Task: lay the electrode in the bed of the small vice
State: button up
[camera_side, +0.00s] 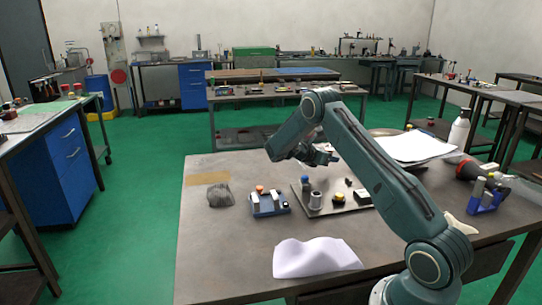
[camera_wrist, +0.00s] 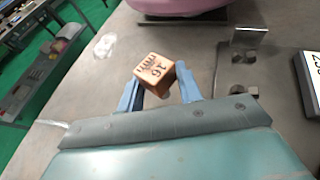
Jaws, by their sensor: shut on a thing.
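A copper-coloured block with dark markings reading "16" (camera_wrist: 155,74), which looks like the electrode, sits tilted between the two blue fingers of my gripper (camera_wrist: 158,92) in the wrist view. My gripper is shut on it. In the side view my gripper (camera_side: 326,158) hangs above the far part of the bench, behind a dark plate; the block is too small to make out there. A small blue fixture (camera_side: 268,204) stands left of the plate, and another blue fixture (camera_side: 484,196) stands at the right. I cannot tell which is the small vice.
The dark plate (camera_side: 350,206) carries a metal cylinder (camera_side: 315,201) and several small parts. A grey mesh lump (camera_side: 220,196), a white cloth (camera_side: 315,257), papers (camera_side: 412,146) and a white bottle (camera_side: 460,130) stand around. The bench's front left (camera_side: 225,260) is clear.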

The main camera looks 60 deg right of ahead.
aim_at(327, 173)
jog(key=shift+f, duration=2)
jog(key=shift+f, duration=0.1)
jog(key=o, duration=1.1)
jog(key=v, duration=1.2)
jog(key=shift+a, duration=0.1)
